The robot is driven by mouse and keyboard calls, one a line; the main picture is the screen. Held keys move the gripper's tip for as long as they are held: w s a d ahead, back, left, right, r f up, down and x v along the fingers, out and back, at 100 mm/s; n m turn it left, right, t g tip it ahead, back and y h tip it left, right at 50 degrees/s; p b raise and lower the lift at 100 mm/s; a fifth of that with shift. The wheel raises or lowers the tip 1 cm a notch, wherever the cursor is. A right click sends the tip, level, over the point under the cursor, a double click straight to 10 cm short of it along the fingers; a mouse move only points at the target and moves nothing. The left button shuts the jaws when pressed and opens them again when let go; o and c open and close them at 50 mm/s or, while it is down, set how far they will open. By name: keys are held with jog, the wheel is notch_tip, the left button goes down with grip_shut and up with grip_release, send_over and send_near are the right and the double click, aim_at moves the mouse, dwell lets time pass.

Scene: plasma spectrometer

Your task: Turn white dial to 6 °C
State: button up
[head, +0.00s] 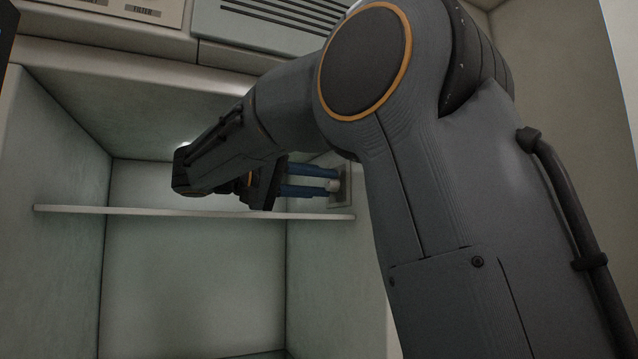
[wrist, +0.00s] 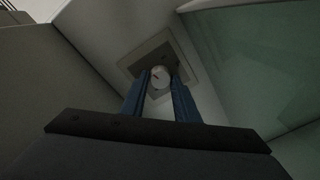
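The white dial (wrist: 160,76) is a small round knob with a red mark on its face. It sits on a grey square plate (wrist: 129,64) on the right inner wall of the cabinet. In the head view the dial (head: 333,185) shows at the tips of my gripper. My gripper (head: 335,183) has two blue fingers reaching right to the plate. In the wrist view the fingertips (wrist: 161,80) are on either side of the dial, close to it. I cannot tell whether they press on it. The scale and its numbers are not readable.
A thin white shelf (head: 190,212) crosses the cabinet just below my gripper. The cabinet (head: 55,150) is empty below the shelf. A vented panel (head: 265,25) is above. In the wrist view a greenish pane-like surface (wrist: 260,60) lies to the right.

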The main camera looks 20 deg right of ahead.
jog(key=c, duration=0.5)
jog(key=shift+c, duration=0.2)
jog(key=n+p, duration=0.2)
jog(key=shift+r+n, duration=0.15)
jog(key=shift+n, duration=0.25)
jog(key=shift+n+p, duration=1.4)
jog(key=o, duration=1)
jog(key=shift+o, duration=0.2)
